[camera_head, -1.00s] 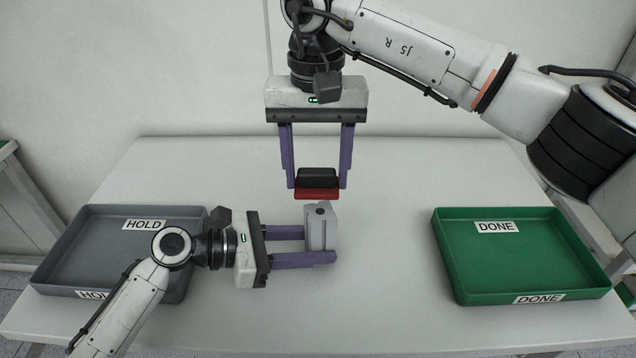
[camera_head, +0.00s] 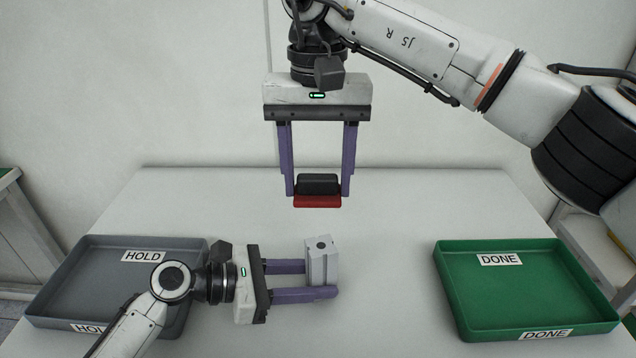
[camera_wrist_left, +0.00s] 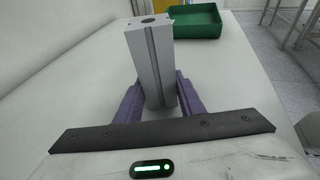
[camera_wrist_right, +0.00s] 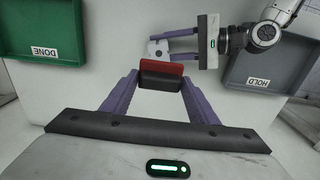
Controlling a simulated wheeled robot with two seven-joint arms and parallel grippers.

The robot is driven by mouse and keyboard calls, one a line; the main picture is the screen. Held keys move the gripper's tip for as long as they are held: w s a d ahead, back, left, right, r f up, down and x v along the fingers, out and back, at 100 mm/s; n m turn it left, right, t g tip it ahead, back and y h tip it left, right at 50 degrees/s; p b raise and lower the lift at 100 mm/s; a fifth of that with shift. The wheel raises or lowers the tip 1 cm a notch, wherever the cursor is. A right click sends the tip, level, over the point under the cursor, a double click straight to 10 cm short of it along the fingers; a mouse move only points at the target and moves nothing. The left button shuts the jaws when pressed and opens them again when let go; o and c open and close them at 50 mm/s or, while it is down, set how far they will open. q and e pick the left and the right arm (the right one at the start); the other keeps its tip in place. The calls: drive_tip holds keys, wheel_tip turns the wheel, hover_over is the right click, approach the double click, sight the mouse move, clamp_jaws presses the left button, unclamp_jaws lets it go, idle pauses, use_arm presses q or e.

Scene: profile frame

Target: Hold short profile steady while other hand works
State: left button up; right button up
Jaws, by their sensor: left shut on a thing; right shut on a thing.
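The short profile (camera_head: 322,262) is a grey metal block with grooved sides and a dark hole in its top. It stands upright between the fingers of my left gripper (camera_head: 304,281), which is shut on it. The left wrist view shows the profile (camera_wrist_left: 153,65) between the purple fingers. My right gripper (camera_head: 318,190) is shut on a black-and-red block (camera_head: 317,201), black above and red below. It holds the block above and behind the profile, with a gap between them. In the right wrist view the block (camera_wrist_right: 160,78) partly overlaps the profile (camera_wrist_right: 158,47).
A grey tray labelled HOLD (camera_head: 75,262) is at the left of the white table, partly behind my left arm. A green tray labelled DONE (camera_head: 578,318) is at the right. The table (camera_head: 390,260) between the profile and the green tray is clear.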

use_arm(q)
drive_tip(key=o, duration=0.9)
drive_tip(key=v, duration=1.2)
drive_tip(key=shift+s, duration=0.1)
